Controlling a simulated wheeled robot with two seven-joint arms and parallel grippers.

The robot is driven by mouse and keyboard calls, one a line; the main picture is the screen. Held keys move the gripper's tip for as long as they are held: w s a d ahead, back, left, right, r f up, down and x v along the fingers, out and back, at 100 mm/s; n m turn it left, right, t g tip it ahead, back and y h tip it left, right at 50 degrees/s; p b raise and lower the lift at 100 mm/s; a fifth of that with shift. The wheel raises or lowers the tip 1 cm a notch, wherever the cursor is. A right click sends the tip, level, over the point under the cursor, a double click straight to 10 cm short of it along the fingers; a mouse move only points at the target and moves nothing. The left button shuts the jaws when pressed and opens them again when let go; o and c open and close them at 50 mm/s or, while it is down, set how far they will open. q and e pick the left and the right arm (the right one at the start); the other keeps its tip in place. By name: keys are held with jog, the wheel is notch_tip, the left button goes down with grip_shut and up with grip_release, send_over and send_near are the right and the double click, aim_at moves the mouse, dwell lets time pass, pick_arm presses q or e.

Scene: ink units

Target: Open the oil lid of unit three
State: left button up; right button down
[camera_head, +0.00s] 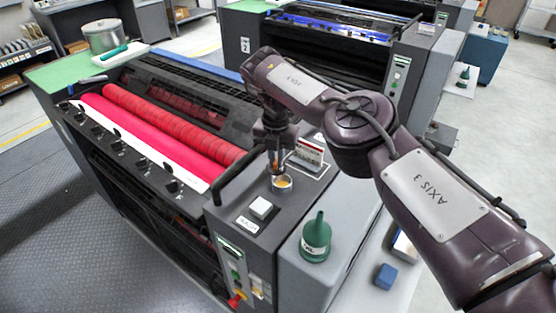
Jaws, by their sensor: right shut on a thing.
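The near ink unit with red rollers (165,125) fills the middle; I see no number on it. On its right top deck is a small round fitting with a pale rim and an amber centre (282,184), which looks like the oil opening. My right gripper (277,168) points down right above the fitting. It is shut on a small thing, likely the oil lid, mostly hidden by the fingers. I cannot tell whether that thing still touches the rim. A white square block (261,208) sits in front of the fitting. My left gripper is not in view.
A green oil can (316,237) stands on the grey side cabinet. A blue block (386,276) lies at the lower right. Unit 2 (300,50) stands behind; a metal pot (104,38) is at the far left.

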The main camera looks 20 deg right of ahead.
aim_at(276, 161)
jog(key=shift+a+n, duration=0.1)
jog(key=shift+n, duration=0.2)
jog(key=c, duration=1.5)
grip_release()
notch_tip(276, 161, up, 8)
jog(key=shift+f+p, duration=0.1)
jog(key=shift+p, duration=0.2)
